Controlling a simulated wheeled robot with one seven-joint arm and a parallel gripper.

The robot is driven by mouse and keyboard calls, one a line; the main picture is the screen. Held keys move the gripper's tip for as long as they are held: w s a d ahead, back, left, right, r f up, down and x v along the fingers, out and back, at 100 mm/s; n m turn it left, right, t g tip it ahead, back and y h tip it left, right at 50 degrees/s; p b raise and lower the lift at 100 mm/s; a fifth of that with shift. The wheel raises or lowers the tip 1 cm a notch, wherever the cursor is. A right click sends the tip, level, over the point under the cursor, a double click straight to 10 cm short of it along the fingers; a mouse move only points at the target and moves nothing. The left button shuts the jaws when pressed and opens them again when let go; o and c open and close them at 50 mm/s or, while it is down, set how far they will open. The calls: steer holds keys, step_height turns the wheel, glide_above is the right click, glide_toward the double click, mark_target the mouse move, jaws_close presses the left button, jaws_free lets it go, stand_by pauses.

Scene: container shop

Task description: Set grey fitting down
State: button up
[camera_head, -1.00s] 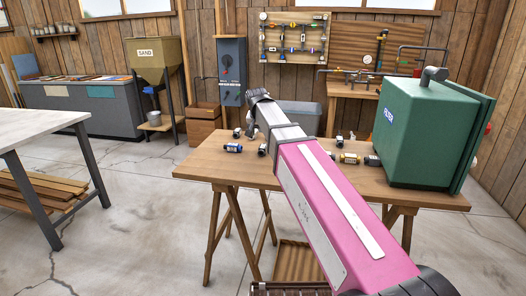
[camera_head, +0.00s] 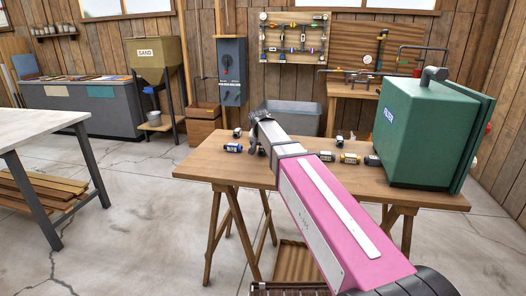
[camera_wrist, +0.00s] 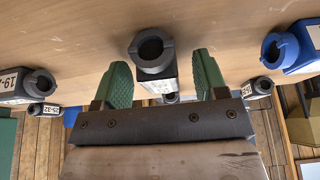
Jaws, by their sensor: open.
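The grey fitting (camera_wrist: 158,80), a dark piece with a round open collar and a pale label, sits between the two green fingers in the wrist view. My gripper (camera_wrist: 163,64) is open around it, with a gap to the finger on each side. My arm largely hides the fitting there. The fitting is at the table surface, but its contact with the wood is hard to make out.
A blue fitting (camera_head: 232,148) and a dark fitting (camera_head: 237,133) lie left of my gripper. A yellow-banded fitting (camera_head: 349,158) and several others lie to the right. The green filter box (camera_head: 425,135) fills the table's right end. The table's front left is clear.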

steer(key=c, duration=1.1)
steer(key=shift+r, duration=0.15)
